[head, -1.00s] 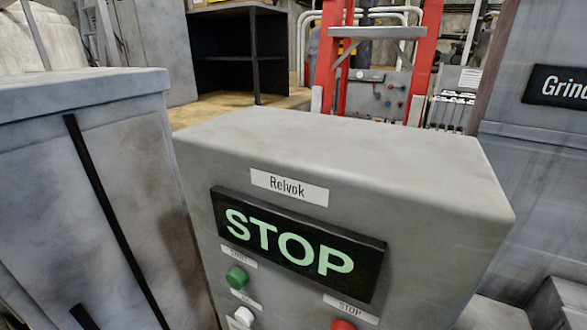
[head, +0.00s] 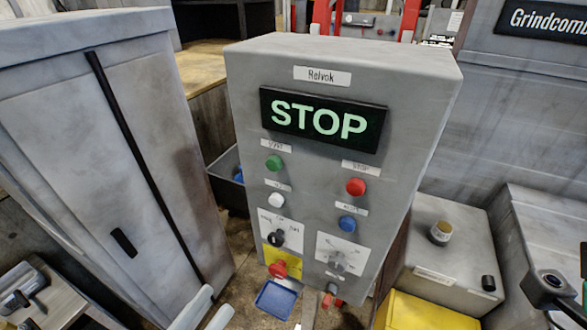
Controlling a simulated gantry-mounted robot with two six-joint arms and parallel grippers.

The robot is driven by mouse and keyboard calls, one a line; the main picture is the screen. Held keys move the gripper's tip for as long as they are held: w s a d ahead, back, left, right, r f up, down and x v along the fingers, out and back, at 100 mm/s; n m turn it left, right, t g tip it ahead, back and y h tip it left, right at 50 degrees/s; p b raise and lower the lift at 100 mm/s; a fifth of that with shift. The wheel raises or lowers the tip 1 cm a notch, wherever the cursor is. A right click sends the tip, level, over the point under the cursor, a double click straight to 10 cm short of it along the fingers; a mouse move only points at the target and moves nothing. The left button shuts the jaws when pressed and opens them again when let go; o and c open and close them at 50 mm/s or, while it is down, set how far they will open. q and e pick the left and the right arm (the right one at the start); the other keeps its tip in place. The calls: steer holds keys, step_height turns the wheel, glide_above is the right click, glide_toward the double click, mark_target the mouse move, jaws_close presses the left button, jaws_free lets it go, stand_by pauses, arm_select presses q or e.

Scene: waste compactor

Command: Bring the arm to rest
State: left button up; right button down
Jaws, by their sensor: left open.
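My left gripper (head: 218,299) shows at the bottom edge of the head view as two pale, rounded fingers. They are apart with nothing seen between them, so it is open and empty. It is below and left of the grey control box, in front of the lower part of the grey cabinet. The rest of the left arm is out of the picture. My right gripper is not seen. The grey control box (head: 417,75) is labelled Relvok, and its display (head: 322,119) reads STOP in green letters.
The box front carries green (head: 274,162), red (head: 355,187), white and blue buttons, and a red knob on a yellow plate (head: 279,268). A tall grey cabinet (head: 85,150) stands left. A blue tray (head: 277,300) lies below. A yellow container (head: 425,312) and grey housing stand right.

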arm_select(q)
step_height(320, 180, up, 19)
steer(key=w+d+m+t+h, duration=0.2)
steer(key=w+d+m+t, duration=0.1)
steer(key=m, duration=0.3)
steer(key=a+r+n+t+y+p, duration=0.1)
steer(key=a+r+t+y+p, duration=0.1)
steer(key=r, duration=0.6)
steer(key=s+a+r+n+t+y+p, duration=0.1)
steer(key=r+y+p, duration=0.3)
steer(key=r, duration=0.5)
steer(key=s+a+r+n+t+y+p, duration=0.1)
steer(key=a+r+n+t+y+p, duration=0.1)
steer(key=r+p, duration=0.4)
step_height(320, 180, up, 4)
steer(key=shift+s+a+f+n+t+y+p, duration=0.15)
steer(key=shift+a+f+n+t+y+p, duration=0.15)
steer(key=shift+a+t+y, duration=0.65)
steer(key=shift+a, duration=0.15)
